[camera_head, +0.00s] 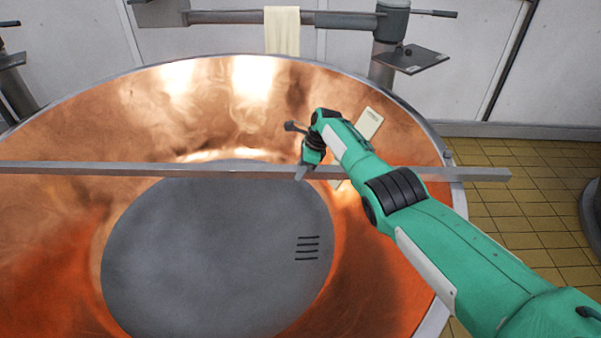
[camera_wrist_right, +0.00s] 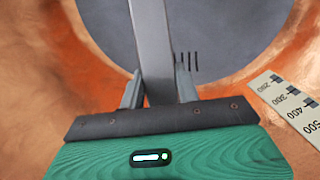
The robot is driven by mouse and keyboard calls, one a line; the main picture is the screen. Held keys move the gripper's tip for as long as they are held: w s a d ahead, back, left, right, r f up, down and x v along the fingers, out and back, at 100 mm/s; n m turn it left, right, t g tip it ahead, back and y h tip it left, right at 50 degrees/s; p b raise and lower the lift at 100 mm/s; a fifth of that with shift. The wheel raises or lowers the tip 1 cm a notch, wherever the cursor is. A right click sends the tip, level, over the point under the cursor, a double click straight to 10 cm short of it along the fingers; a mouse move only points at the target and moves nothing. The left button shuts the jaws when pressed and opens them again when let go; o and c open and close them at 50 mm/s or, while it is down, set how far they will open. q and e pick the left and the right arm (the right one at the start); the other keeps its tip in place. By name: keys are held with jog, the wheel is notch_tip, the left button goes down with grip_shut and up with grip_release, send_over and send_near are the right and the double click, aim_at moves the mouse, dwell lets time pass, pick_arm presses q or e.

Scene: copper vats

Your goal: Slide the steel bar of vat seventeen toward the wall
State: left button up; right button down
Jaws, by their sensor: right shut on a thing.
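The steel bar (camera_head: 200,170) lies across the open copper vat (camera_head: 160,110), running left to right over it and past the rim on the right. My right gripper (camera_head: 302,172) is shut on the bar, right of the vat's middle. In the right wrist view the bar (camera_wrist_right: 152,50) passes between the two fingers (camera_wrist_right: 158,90), with the vat's grey bottom (camera_wrist_right: 215,35) below. The bar's left end is out of the head view. My left gripper is not in view.
A white scale strip (camera_head: 369,122) stands on the vat's inner wall near my right arm. Behind the vat are a wall, a rail with a pale cloth (camera_head: 282,30) and a grey post with a small plate (camera_head: 412,59).

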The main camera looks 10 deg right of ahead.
jog(key=shift+w+r, duration=0.1)
jog(key=shift+r, duration=0.05)
jog(key=c, duration=1)
grip_release()
jog(key=shift+d+r+p, duration=0.25)
jog(key=shift+r+p, duration=0.2)
jog(key=shift+r, duration=0.05)
jog(key=p+v, duration=0.1)
jog(key=v, duration=0.4)
jog(key=shift+r+p, duration=0.25)
jog(key=shift+p, duration=0.1)
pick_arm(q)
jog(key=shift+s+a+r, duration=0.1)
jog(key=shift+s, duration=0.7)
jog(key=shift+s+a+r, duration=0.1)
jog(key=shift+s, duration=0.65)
pick_arm(e)
jog(key=v, duration=0.7)
